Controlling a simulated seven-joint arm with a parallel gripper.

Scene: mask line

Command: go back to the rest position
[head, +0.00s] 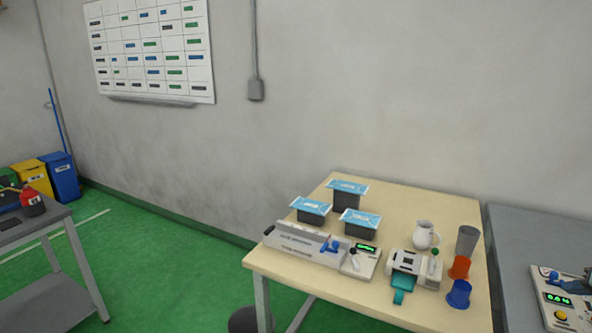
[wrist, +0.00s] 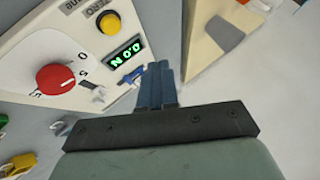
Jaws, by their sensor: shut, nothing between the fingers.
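My gripper (wrist: 157,84) shows in the wrist view, its blue fingers together with nothing between them. It is in front of a pale device (wrist: 70,35) with a red knob (wrist: 63,78), a yellow button (wrist: 109,23) and a green-lit display (wrist: 125,51). A small blue and grey part (wrist: 130,77) is close to the left of the fingertips; I cannot tell if they touch. A device with a green-lit display (head: 557,299) shows at the right edge of the head view. I cannot make out my gripper clearly there.
A pale wooden table (head: 400,192) carries several dark bins with light-blue packets (head: 347,187), a white machine (head: 415,266), a white jug (head: 425,235) and grey, orange and blue cups (head: 459,293). A grey bench (head: 515,225) adjoins it. Green floor (head: 180,260) is open at left.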

